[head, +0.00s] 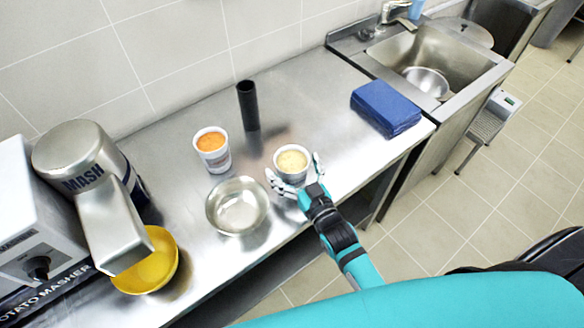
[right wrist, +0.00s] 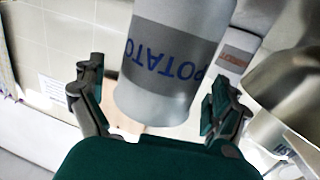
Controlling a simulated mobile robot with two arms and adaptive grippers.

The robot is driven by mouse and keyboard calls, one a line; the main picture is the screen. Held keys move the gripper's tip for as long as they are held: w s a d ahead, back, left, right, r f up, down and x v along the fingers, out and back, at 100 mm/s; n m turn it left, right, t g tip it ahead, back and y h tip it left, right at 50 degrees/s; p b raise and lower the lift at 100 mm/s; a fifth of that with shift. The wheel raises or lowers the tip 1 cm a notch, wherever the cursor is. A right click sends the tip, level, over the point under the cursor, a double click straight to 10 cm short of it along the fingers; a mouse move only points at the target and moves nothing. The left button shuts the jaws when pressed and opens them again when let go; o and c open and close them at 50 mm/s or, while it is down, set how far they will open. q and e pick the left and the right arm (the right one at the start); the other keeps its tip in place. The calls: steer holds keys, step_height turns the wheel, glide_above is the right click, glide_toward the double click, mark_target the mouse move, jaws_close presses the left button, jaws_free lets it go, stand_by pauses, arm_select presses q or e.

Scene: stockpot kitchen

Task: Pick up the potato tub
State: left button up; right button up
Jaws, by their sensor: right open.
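The potato tub (head: 292,162), a small round tub with pale yellow contents, stands upright near the counter's front edge in the head view. In the right wrist view the tub (right wrist: 165,65) is white and grey with the word POTATO upside down. My right gripper (head: 294,176) is open, with one finger on each side of the tub. In the right wrist view a gap shows between the tub and each finger of the gripper (right wrist: 158,92). My left gripper is not in view.
A tub with orange contents (head: 212,150), a black cylinder (head: 248,106) and a steel bowl (head: 237,206) stand nearby. A yellow bowl (head: 150,268) sits under the masher machine (head: 90,180) at left. A blue block (head: 386,108) lies at right, before the sink (head: 440,55).

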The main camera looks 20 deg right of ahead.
steer(key=shift+w+a+f, duration=0.1)
steer(key=shift+w, duration=0.6)
steer(key=shift+s, duration=0.1)
steer(key=shift+c, duration=0.8)
steer(key=c, duration=1.4)
